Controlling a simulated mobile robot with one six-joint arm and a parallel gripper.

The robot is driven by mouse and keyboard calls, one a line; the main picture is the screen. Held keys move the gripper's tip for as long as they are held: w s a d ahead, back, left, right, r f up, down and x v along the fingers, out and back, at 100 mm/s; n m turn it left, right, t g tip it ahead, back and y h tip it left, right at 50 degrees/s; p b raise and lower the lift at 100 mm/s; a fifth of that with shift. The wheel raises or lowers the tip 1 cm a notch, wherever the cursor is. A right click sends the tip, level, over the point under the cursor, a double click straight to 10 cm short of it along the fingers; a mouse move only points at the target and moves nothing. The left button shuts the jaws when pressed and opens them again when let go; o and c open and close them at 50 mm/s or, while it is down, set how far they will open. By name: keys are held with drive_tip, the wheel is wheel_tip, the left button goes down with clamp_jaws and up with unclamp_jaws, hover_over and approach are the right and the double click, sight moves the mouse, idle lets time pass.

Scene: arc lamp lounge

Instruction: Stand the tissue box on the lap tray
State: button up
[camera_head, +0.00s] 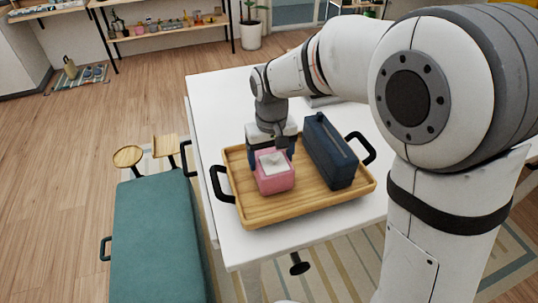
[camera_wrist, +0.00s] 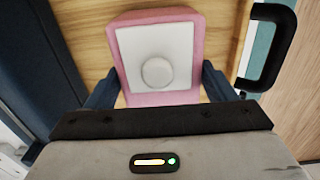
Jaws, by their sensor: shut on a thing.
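The tissue box (camera_head: 275,180) is pink with a white top and a tissue tuft, and it stands upright at the left part of the lap tray. The lap tray (camera_head: 262,217) is wooden with black handles and lies on the white table. My gripper (camera_head: 272,157) is above the box with its fingers down on both sides, shut on it. In the wrist view the box (camera_wrist: 190,40) sits between the two dark fingers (camera_wrist: 157,85), with the tray's wood (camera_wrist: 85,25) around it. I cannot tell whether the box's base touches the tray.
A dark blue case (camera_head: 328,150) stands on the tray, right of the box. A tray handle (camera_wrist: 275,45) is close by in the wrist view. A teal bench (camera_head: 158,240) stands left of the white table (camera_head: 215,105). The table's far left part is clear.

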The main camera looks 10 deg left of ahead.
drive_tip(key=shift+f, duration=0.2)
drive_tip(key=o, duration=1.2)
drive_tip(key=shift+r, duration=0.1)
wheel_tip(320, 180, up, 12)
drive_tip(key=shift+r, duration=0.15)
drive_tip(key=s+d+m+t, duration=0.1)
drive_tip(key=s+d+m, duration=0.25)
drive_tip(key=d, duration=1.25)
drive_tip(key=s+d+f+m, duration=0.1)
drive_tip(key=s+d+f, duration=0.1)
drive_tip(key=s+d, duration=0.1)
drive_tip(key=s+d+f+m+t, duration=0.1)
drive_tip(key=s+d+f, duration=0.1)
drive_tip(key=s+d, duration=0.2)
drive_tip(key=s+d+f+m+t, duration=0.1)
drive_tip(key=s+d+f, duration=0.1)
drive_tip(key=s+d, duration=0.1)
drive_tip(key=shift+s+d+f, duration=0.1)
drive_tip(key=shift+s+d, duration=0.1)
drive_tip(key=shift+d, duration=0.1)
